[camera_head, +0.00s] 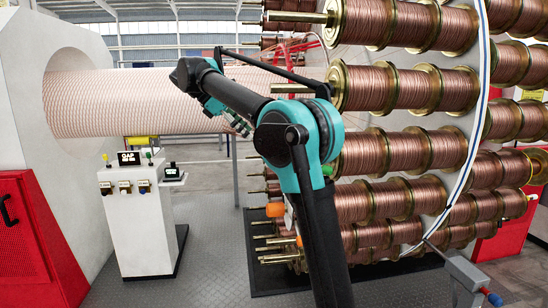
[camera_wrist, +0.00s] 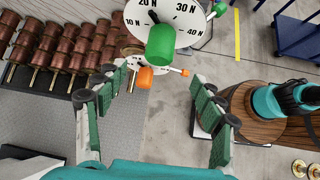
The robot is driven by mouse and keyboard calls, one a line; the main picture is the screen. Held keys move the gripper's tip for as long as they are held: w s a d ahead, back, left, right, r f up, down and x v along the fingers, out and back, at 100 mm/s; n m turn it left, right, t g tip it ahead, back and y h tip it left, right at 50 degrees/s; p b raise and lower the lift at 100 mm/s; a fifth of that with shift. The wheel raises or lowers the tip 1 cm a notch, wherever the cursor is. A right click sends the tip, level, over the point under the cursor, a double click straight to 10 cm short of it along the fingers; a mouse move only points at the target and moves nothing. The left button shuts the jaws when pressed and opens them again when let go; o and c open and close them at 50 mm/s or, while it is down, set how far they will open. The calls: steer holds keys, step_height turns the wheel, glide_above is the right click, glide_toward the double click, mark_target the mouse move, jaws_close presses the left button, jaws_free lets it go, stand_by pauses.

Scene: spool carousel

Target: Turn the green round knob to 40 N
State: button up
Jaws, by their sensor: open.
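The green round knob (camera_wrist: 161,45) stands out from the middle of a white dial (camera_wrist: 188,22) at the top of the wrist view. The dial has black marks 10 N, 20 N, 30 N and 40 N. Nothing is between the pads. In the head view my gripper (camera_head: 238,122) is small and partly hidden by my arm.
An orange knob (camera_wrist: 144,77) sits just below the green one, with a thin orange-tipped lever (camera_wrist: 185,72) beside it. Copper spools (camera_wrist: 62,50) fill the left. A wooden drum (camera_wrist: 255,105) stands right. A control pedestal (camera_head: 138,215) stands left in the head view.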

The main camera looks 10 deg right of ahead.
steer(key=x, duration=1.3)
steer(key=shift+d+f, duration=0.3)
steer(key=c, duration=1.2)
steer(key=shift+o, duration=0.2)
